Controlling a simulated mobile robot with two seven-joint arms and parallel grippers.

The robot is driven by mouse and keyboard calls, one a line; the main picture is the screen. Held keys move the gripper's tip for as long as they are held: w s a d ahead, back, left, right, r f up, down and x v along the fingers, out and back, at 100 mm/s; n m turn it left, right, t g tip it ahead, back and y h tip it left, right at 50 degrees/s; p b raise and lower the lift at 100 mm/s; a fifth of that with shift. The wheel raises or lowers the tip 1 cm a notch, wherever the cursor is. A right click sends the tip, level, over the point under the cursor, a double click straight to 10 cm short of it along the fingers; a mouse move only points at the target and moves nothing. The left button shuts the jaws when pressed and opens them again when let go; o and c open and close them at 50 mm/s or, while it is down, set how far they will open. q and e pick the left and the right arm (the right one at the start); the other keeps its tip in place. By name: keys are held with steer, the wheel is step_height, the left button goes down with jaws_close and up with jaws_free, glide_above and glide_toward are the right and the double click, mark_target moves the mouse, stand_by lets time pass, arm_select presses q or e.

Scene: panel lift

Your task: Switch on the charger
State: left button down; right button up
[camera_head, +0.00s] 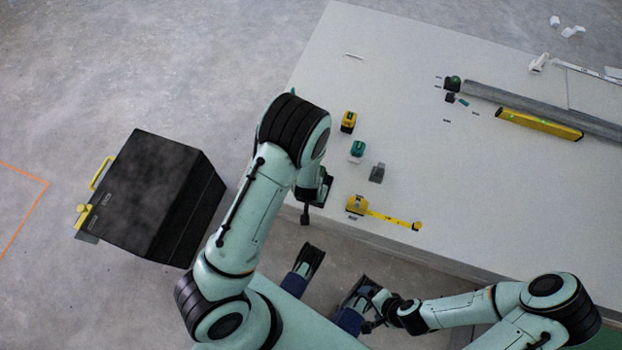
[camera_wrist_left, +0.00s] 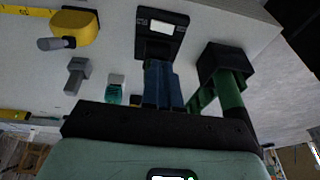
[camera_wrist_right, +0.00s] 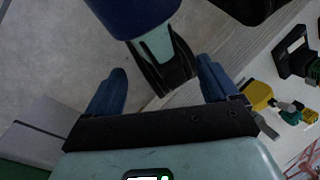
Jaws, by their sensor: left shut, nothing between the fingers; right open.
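A black boxy unit with a pale panel, which looks like the charger (camera_wrist_left: 163,27), is in the left wrist view. My left gripper (camera_wrist_left: 160,68) is shut and empty, its blue fingertips close below the unit; I cannot tell whether they touch it. A green tool with a black block (camera_wrist_left: 226,68) is just right of these fingers. In the head view my left arm covers much of this spot, and I cannot make out the charger clearly there. My right gripper (camera_head: 373,312) is open and empty, off the table's front edge; its spread fingers show in the right wrist view (camera_wrist_right: 160,82).
The pale table (camera_head: 450,180) holds a yellow tape measure (camera_head: 355,204) with its tape out, a grey piece (camera_head: 377,172), a teal piece (camera_head: 358,149), a yellow block (camera_head: 348,121) and a yellow level (camera_head: 540,124). A black case (camera_head: 150,195) stands on the floor at left.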

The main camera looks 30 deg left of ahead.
arm_select(q)
steer(key=shift+w+d+f+b, duration=0.1)
steer(key=shift+w+d+b, duration=0.15)
steer(key=shift+d+b, duration=0.75)
arm_select(e)
steer(key=shift+t+h, duration=0.3)
steer(key=shift+t, duration=0.3)
steer(key=w+f, duration=0.1)
steer(key=w+d+f, duration=0.1)
steer(key=w, duration=0.1)
steer(key=shift+w+d+f, duration=0.1)
steer(key=shift+d+f, duration=0.15)
steer(key=shift+f, duration=0.15)
arm_select(q)
steer(key=shift+a, duration=0.3)
